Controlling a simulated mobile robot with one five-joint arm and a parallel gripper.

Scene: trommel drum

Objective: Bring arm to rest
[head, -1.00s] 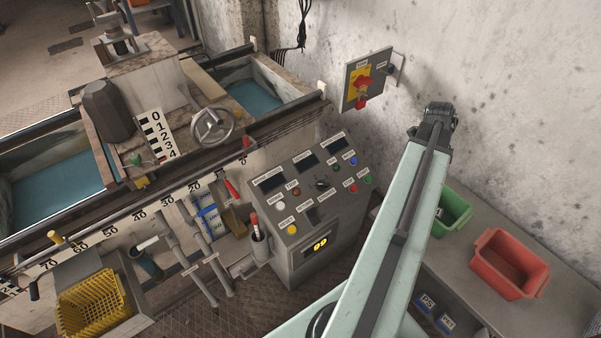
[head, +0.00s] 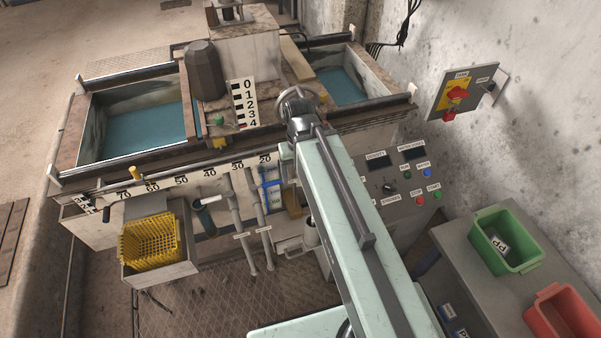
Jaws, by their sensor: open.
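My pale green arm (head: 352,225) reaches up from the bottom of the head view to a dark joint (head: 302,118) in front of the machine. A short pale link hangs down just left of that joint. My gripper does not show; the arm's far end is hidden behind or below the joint. Nothing held can be seen. The arm covers part of the control panel (head: 402,192) and the lower edge of the handwheel (head: 296,99).
A trough machine with blue water (head: 148,130) stands ahead. A yellow basket (head: 150,241) is at lower left. A green bin (head: 506,241) and red bin (head: 565,318) stand on a bench at right. Patterned floor is clear below.

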